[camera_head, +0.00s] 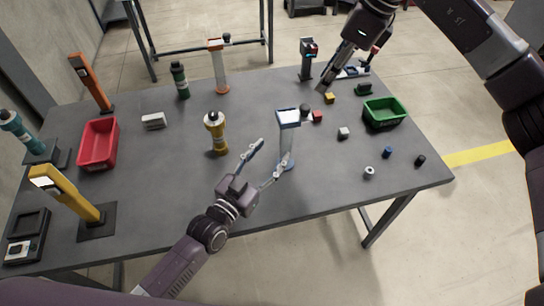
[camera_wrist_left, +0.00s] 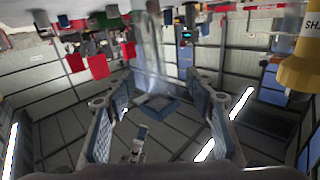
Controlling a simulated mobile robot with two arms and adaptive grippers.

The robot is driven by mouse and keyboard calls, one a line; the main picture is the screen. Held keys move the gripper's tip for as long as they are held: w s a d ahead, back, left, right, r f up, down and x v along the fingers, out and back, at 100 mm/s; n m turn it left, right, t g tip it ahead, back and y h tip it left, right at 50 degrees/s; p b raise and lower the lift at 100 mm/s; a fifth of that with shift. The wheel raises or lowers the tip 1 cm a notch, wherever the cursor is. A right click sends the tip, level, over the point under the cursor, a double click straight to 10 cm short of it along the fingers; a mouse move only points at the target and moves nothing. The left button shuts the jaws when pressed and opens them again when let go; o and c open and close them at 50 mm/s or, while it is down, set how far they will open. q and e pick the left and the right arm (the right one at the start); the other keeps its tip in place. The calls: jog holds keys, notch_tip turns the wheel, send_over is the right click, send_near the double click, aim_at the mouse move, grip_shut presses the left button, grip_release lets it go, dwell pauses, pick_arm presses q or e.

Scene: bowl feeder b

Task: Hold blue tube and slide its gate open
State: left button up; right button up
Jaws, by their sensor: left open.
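The blue tube (camera_head: 286,146) is a clear upright column with a white and blue head and a blue round base, standing near the table's front middle. My left gripper (camera_head: 272,157) is open just left of it, its fingers pointing toward the column. In the left wrist view, which looks upside down, the clear tube (camera_wrist_left: 155,48) and its blue head (camera_wrist_left: 157,106) appear ahead between the spread fingers (camera_wrist_left: 155,90), with no clear contact. I cannot make out the gate. My right gripper (camera_head: 328,78) is above the far right of the table, away from the blue tube; its opening is unclear.
A yellow bottle (camera_head: 216,134) stands left of the blue tube. Small cubes, including a red one (camera_head: 317,117), lie to its right, before a green bin (camera_head: 383,122). A red bin (camera_head: 84,158) and a yellow post (camera_head: 66,193) are at left. The front middle is mostly bare.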

aim_at(283, 144)
pick_arm(q)
jog(key=shift+s+d+f+n, duration=0.15)
jog(key=shift+d+f+n, duration=0.15)
jog(key=shift+d, duration=0.1)
jog(key=shift+w+d, duration=0.2)
jog(key=shift+w, duration=0.05)
jog(key=x, duration=0.7)
grip_shut()
